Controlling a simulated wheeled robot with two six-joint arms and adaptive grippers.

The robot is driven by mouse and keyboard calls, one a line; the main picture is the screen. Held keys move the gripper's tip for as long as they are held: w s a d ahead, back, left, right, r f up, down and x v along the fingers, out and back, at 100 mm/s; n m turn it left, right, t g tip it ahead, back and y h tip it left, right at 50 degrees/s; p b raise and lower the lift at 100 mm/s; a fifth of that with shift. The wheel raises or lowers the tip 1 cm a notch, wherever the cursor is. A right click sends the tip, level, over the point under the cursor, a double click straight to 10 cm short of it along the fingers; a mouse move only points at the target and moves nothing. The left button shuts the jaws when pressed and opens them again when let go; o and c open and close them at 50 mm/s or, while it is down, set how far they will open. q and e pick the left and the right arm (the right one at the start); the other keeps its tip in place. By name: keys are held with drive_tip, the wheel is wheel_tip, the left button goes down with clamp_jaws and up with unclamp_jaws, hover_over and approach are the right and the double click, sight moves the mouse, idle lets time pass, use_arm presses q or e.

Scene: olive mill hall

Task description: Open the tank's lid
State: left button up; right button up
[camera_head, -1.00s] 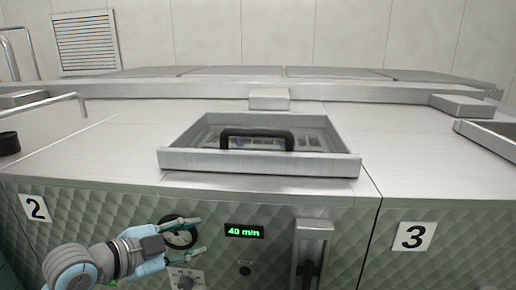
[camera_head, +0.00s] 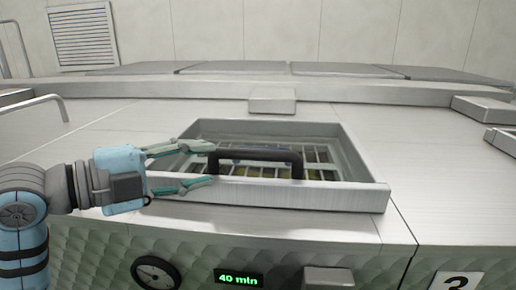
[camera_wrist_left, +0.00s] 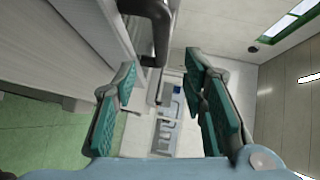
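The tank's lid (camera_head: 325,172) sits inside a raised metal frame (camera_head: 290,194) on the steel tank top. Its see-through part shows bars and something yellowish below. A black bar handle (camera_head: 257,155) stands across the lid near the front wall. My left gripper (camera_head: 208,165) is open and empty at the handle's left end, over the frame's front left corner. In the left wrist view, the open fingers (camera_wrist_left: 160,75) have the dark handle (camera_wrist_left: 152,12) beyond them at the top. I cannot tell whether they touch it. My right gripper is not in view.
The tank's front carries a dial (camera_head: 155,272) and a lit "40 min" display (camera_head: 238,278). A bent metal rail (camera_head: 45,103) stands at left. A block (camera_head: 272,100) sits behind the lid on a long beam. Bare steel top (camera_head: 400,165) lies to the right.

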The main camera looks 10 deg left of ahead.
sight(250, 156)
use_arm(q)
drive_tip(key=p+x, duration=0.3)
drive_tip(key=x, duration=0.9)
drive_tip(key=shift+s+d+r, duration=0.1)
drive_tip(key=shift+d, duration=0.15)
drive_tip(key=shift+s+r, duration=0.1)
drive_tip(key=shift+s, duration=0.2)
drive_tip(key=shift+w, duration=0.15)
clamp_jaws()
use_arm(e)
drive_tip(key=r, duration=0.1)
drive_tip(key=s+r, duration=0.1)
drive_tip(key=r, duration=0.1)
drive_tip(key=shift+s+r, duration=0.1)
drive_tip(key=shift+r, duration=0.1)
